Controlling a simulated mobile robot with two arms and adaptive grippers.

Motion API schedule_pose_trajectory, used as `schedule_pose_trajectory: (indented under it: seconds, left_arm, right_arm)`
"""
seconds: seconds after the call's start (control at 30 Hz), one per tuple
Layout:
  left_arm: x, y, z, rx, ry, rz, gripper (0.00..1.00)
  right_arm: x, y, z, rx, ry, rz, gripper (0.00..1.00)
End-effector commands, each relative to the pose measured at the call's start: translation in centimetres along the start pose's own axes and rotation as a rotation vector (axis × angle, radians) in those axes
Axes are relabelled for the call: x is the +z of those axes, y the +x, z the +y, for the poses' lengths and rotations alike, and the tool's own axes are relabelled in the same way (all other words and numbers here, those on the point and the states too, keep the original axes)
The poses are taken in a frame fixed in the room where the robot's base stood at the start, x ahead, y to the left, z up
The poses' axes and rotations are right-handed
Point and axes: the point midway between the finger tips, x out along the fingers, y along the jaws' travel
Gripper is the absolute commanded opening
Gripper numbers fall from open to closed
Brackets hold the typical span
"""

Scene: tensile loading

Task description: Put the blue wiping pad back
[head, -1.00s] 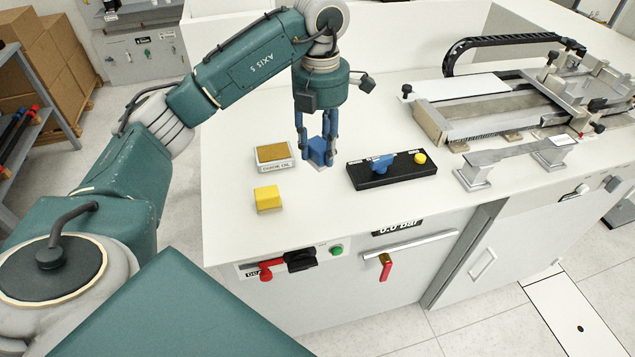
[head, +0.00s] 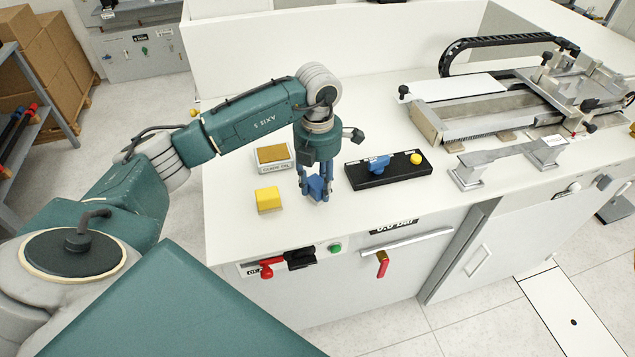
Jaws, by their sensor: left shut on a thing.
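The blue wiping pad (head: 316,189) is a small blue block between the fingers of my left gripper (head: 315,188). My left gripper is shut on it and points straight down. The pad is at or just above the white worktop, between the yellow block and the black tray; whether it touches the worktop I cannot tell. The fingers partly cover the pad. My right gripper does not show.
A yellow block (head: 268,200) stands just left of the pad. A tray with a brown pad (head: 273,155) lies behind it. A black holder (head: 409,176) with a blue piece and a yellow knob lies close on the right. A metal rig (head: 490,110) stands farther right.

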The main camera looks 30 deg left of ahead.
Motion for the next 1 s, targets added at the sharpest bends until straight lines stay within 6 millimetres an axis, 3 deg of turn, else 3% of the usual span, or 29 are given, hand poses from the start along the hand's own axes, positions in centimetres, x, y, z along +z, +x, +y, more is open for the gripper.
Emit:
schedule_pose_trajectory:
  seconds: [0.1, 0.13, 0.2, 0.63, 0.77, 1.0]
  left_arm:
    - [0.0, 0.4, 0.0, 0.000, 0.000, 0.000, 0.12]
    - [0.0, 0.3, 0.0, 0.000, 0.000, 0.000, 0.41]
    - [0.0, 0.3, 0.0, 0.000, 0.000, 0.000, 0.54]
    - [0.1, -0.6, 0.1, 0.001, -0.001, -0.002, 0.55]
    - [0.1, -2.7, 0.1, 0.003, 0.000, -0.007, 0.55]
    - [0.2, -8.2, 0.1, 0.002, 0.000, -0.006, 0.55]
  right_arm:
    - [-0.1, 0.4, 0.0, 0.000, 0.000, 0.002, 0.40]
    - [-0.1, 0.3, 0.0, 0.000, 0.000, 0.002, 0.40]
    - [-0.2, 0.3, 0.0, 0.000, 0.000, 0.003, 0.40]
    - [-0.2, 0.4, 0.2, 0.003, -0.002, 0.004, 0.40]
    - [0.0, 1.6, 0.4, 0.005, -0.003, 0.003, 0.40]
    - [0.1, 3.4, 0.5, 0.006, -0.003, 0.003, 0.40]
